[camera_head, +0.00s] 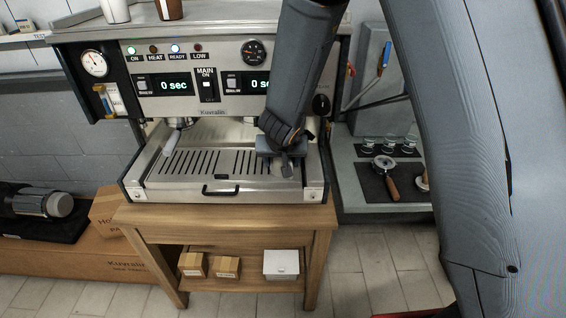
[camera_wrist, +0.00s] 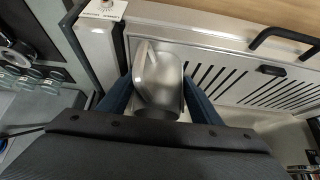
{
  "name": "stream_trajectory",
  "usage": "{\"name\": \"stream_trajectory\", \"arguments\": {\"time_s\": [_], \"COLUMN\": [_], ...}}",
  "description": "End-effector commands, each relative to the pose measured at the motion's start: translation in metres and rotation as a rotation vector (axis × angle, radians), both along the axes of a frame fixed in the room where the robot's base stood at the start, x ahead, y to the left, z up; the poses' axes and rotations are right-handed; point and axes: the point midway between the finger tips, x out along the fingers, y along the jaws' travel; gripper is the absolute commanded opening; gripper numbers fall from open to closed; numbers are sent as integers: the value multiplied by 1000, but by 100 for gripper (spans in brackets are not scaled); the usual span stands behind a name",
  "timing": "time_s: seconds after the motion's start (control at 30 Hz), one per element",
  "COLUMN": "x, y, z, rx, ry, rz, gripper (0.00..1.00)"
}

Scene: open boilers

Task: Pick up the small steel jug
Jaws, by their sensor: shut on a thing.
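The small steel jug (camera_wrist: 158,78) is in the wrist view, a shiny metal vessel with a spout, between the two fingers of my gripper (camera_wrist: 155,98). The fingers press on it from both sides. In the head view my gripper (camera_head: 284,158) is over the right end of the espresso machine's drip tray (camera_head: 215,168). There the jug (camera_head: 286,172) is mostly hidden by my gripper and arm. I cannot tell whether the jug touches the slotted tray.
The espresso machine (camera_head: 190,80) rises behind my gripper. A tray handle (camera_head: 220,190) sticks out in front. Boxes (camera_head: 227,267) stand on the shelf below.

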Motion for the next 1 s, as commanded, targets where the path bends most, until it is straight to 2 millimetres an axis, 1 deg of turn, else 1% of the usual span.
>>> {"name": "stream_trajectory", "arguments": {"time_s": [0.27, 0.37, 0.47, 0.57, 0.67, 0.8, 1.0], "x": [0, 0, 0, -18, -42, -78, -123], "y": [0, 0, 0, 1, 3, 4, 5], "z": [2, 8, 19, 14, 13, 14, 14], "rx": [0, 1, 2, -1, 0, 0, 0], "ry": [-1, -1, -2, 0, 0, 0, 0], "rz": [0, -1, -1, 3, 4, 4, 4], "gripper": [27, 27, 27, 27, 27, 27, 27]}}
